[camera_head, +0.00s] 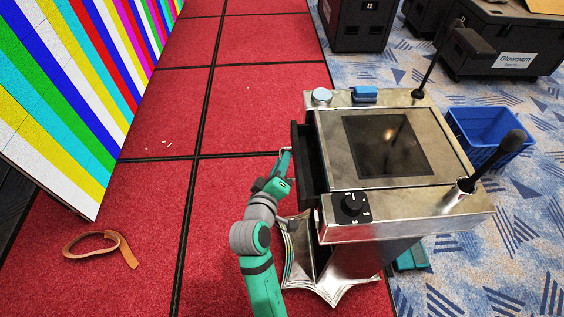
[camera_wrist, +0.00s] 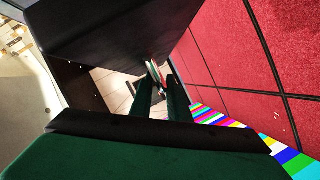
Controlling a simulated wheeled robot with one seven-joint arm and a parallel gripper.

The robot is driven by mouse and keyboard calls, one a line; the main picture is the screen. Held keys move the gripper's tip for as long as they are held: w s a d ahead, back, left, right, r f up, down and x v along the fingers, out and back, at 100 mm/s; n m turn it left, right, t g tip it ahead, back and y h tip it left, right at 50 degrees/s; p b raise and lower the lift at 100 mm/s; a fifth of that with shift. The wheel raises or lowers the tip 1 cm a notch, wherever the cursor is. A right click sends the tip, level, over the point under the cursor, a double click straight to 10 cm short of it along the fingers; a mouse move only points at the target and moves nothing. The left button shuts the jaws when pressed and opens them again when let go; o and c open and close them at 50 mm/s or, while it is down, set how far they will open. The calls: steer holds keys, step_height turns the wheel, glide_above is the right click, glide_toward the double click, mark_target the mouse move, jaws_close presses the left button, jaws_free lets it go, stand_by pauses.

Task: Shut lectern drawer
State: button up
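The metal lectern (camera_head: 325,229) stands right of centre in the head view, with a dark flat screen on top. Its dark drawer (camera_head: 306,165) sticks out from the left side, so it is partly open. In the wrist view a dark drawer panel (camera_wrist: 110,35) fills the upper left. My gripper (camera_head: 286,154) is at the drawer's outer left face, by a small shiny handle (camera_head: 290,150). In the wrist view my two green fingers (camera_wrist: 163,95) reach towards the shiny handle (camera_wrist: 154,72). Whether they grip it is unclear.
A video wall (camera_head: 85,80) with colour bars stands at the left. A brown tape loop (camera_head: 95,245) lies on the red floor. A blue bin (camera_head: 488,130) is right of the lectern, and black cases (camera_head: 358,25) stand behind. The red floor left of the drawer is mostly clear.

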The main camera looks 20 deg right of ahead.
steer(key=v, duration=1)
steer(key=shift+s+a, duration=0.25)
steer(key=shift+s, duration=0.05)
steer(key=shift+r, duration=0.1)
